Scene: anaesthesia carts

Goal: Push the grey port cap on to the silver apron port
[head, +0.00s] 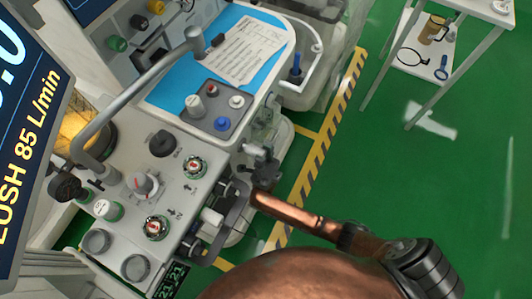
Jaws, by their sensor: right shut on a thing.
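My right gripper (238,196) is at the front edge of the anaesthesia machine's panel, at the end of a copper-coloured arm coming in from the lower right. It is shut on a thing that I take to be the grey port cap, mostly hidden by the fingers. A small pale grey cylinder (212,217) shows beside the gripper on the apron below the panel edge. I cannot tell whether it is the silver port or part of the cap, nor whether cap and port touch. My left gripper is not in view.
The panel (178,180) carries several knobs, gauges and round sockets close to the gripper. A silver rail (125,95) arches above it. A blue mat (185,90) with a paper lies behind. A white trolley (440,50) stands at upper right. Green floor at right is mostly clear.

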